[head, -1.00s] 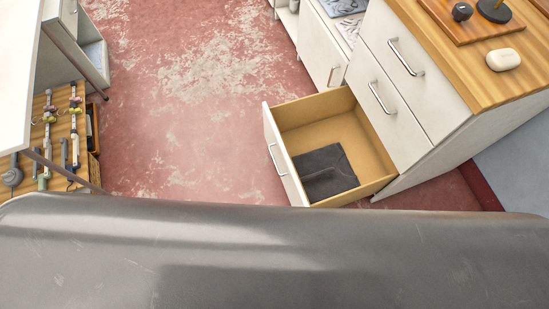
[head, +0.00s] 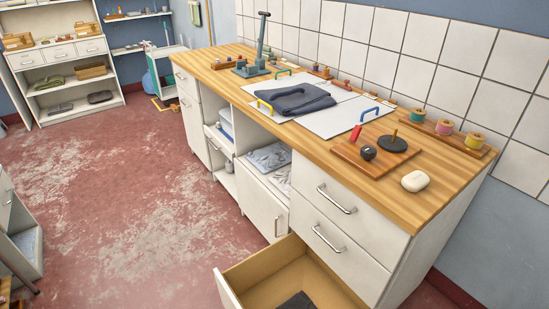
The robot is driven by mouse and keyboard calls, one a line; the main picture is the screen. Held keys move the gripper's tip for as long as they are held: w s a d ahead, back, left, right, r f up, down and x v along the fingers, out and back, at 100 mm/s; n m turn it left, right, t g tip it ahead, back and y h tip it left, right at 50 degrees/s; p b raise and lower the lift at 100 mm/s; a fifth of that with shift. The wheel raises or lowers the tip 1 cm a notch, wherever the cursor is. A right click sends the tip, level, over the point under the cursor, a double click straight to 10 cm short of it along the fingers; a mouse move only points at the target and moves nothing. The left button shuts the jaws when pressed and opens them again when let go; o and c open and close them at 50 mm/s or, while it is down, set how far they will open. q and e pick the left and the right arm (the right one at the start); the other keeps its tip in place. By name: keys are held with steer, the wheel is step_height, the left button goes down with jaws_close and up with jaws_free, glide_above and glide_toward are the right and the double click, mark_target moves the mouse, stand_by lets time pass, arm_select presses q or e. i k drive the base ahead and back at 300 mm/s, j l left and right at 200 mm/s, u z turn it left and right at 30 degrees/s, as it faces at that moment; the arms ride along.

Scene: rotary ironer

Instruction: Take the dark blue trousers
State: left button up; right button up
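A folded dark blue-grey garment (head: 295,99), which looks like the dark blue trousers, lies on white boards (head: 345,116) on the wooden counter. A gap or fold runs through its middle. A second dark, charcoal cloth (head: 297,301) lies in the open bottom drawer (head: 262,268) and is cut off by the lower picture edge. Neither of my grippers shows in the head view.
A spool rack (head: 440,130), a small board with pegs (head: 377,150) and soap (head: 415,181) are nearer. The open drawer juts over the floor, which is clear leftwards.

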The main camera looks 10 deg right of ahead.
mark_target(304, 97)
steer(key=i+j+z, duration=0.1)
steer(key=j+z, duration=0.2)
steer(key=j, duration=0.45)
steer(key=j+z, duration=0.3)
steer(key=j, duration=0.45)
steer(key=i+j+z, duration=0.3)
steer(key=j, duration=0.25)
steer(key=i+j+z, duration=0.1)
steer(key=j, duration=0.25)
steer(key=i+j+z, duration=0.3)
steer(key=j, duration=0.35)
steer(key=i+j+z, duration=0.15)
steer(key=j, duration=0.25)
steer(key=i, duration=0.05)
